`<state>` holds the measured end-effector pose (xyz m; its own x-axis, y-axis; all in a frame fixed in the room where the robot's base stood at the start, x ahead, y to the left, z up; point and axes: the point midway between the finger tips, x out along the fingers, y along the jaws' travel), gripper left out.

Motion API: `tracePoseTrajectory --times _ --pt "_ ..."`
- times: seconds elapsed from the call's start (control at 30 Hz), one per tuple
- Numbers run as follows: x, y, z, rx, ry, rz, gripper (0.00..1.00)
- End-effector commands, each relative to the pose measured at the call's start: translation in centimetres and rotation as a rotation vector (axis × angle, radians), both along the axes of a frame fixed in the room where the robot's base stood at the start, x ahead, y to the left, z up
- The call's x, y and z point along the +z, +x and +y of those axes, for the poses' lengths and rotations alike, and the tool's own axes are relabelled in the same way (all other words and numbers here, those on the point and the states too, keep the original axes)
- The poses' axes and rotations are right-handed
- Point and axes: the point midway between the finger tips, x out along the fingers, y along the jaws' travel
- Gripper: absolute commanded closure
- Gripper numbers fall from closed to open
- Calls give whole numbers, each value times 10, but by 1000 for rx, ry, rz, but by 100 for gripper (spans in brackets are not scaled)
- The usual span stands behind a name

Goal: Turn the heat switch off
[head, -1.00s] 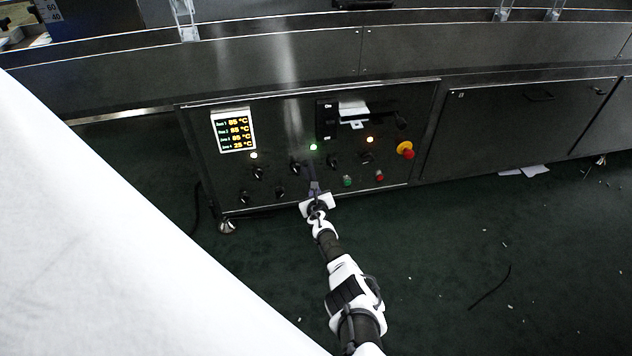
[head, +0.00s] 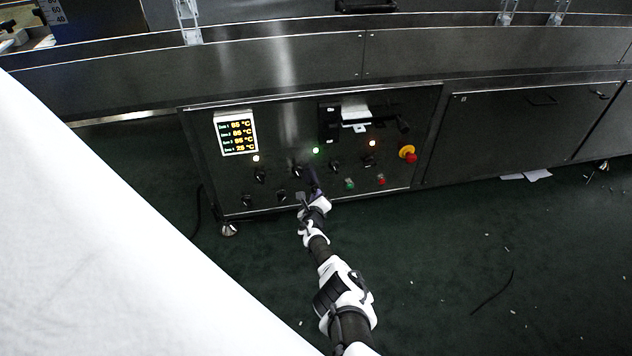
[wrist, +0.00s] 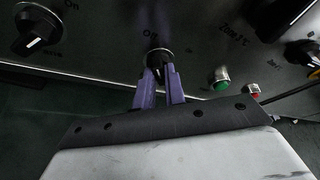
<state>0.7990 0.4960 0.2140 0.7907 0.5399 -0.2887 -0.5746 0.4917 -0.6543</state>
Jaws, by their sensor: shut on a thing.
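My gripper (head: 313,187) is at the lower middle of the dark control panel (head: 225,185). In the head view my gripper hides the switch.
A green button (wrist: 221,78) and a red button (wrist: 252,90) sit just right of the held switch. The panel also has a temperature display (head: 236,133), several other knobs, lit lamps and a yellow-and-red emergency stop (head: 408,153). The floor before the panel is mostly clear.

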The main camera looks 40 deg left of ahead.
Motion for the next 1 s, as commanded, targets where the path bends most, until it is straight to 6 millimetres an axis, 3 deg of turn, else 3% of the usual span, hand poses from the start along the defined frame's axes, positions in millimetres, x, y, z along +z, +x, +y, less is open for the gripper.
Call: tracePoseTrajectory --times 0.2,0.23,0.37,1.0 --pt "5 4 2 2 2 -6 100" --pt "5 4 2 2 2 -6 84" --pt "5 4 2 2 3 -6 67" --pt "7 8 -2 -10 6 -8 66"
